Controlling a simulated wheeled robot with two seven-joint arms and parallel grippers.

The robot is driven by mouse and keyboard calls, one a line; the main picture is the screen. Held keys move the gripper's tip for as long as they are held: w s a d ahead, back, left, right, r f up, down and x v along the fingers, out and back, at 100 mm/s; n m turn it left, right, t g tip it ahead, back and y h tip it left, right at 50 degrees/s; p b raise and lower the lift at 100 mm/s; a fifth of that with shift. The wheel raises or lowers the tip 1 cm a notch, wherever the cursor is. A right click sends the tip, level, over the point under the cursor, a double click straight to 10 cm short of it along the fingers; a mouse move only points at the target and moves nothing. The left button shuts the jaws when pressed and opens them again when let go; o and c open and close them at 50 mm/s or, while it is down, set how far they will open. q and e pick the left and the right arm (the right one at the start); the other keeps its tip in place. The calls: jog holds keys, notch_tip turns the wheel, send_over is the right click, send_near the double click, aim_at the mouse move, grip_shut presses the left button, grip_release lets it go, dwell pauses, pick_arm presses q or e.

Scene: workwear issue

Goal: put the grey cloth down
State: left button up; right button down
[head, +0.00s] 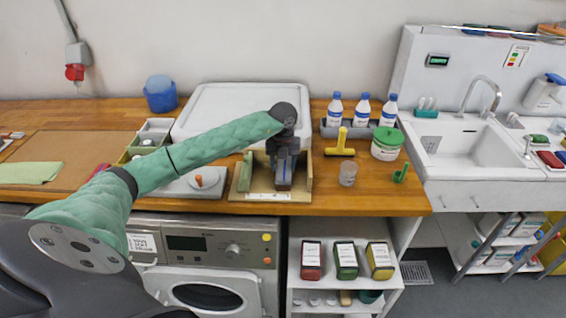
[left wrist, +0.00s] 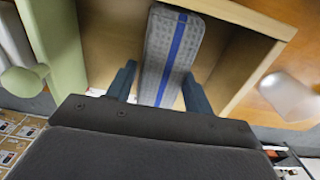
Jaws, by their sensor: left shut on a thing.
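The grey cloth (left wrist: 172,45), a folded strip with a blue stripe, is between the two fingers of my left gripper (left wrist: 159,84) in the left wrist view. My left gripper (head: 284,168) is shut on it and points down at an open wooden holder (head: 242,184) on the worktop. The cloth is inside the holder's outline, between its side walls. Whether it touches the holder's floor I cannot tell. In the head view the gripper mostly covers it. My right gripper is not in view.
A yellow-handled tool (head: 341,142), a clear cup (head: 347,174) and a green-lidded tub (head: 386,145) stand right of the holder. A green cloth (head: 30,172) lies far left on a brown mat (head: 70,147).

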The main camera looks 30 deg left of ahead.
pick_arm(q)
jog(key=shift+f, duration=0.2)
jog(key=shift+f, duration=0.15)
jog(key=o, duration=1)
jog(key=shift+c, duration=0.2)
